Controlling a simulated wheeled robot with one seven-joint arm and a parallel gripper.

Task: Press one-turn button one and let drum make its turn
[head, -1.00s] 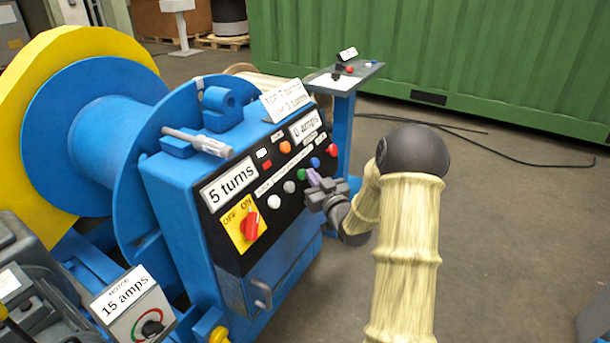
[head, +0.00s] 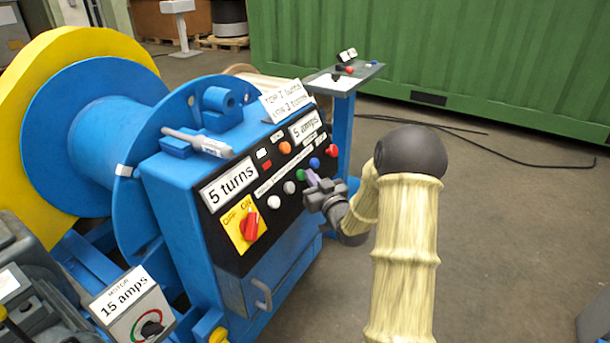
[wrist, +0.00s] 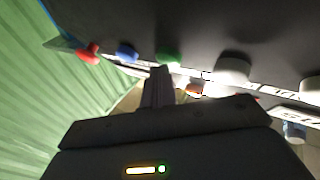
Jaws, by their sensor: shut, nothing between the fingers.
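Displays read 5 turns (head: 230,186) and 5 amps (head: 305,126). A card (head: 287,101) reads top 7, low 3 turns. The red switch (head: 249,226) points to ON. A motor box (head: 135,312) reads 15 amps. Open floor lies to the right.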

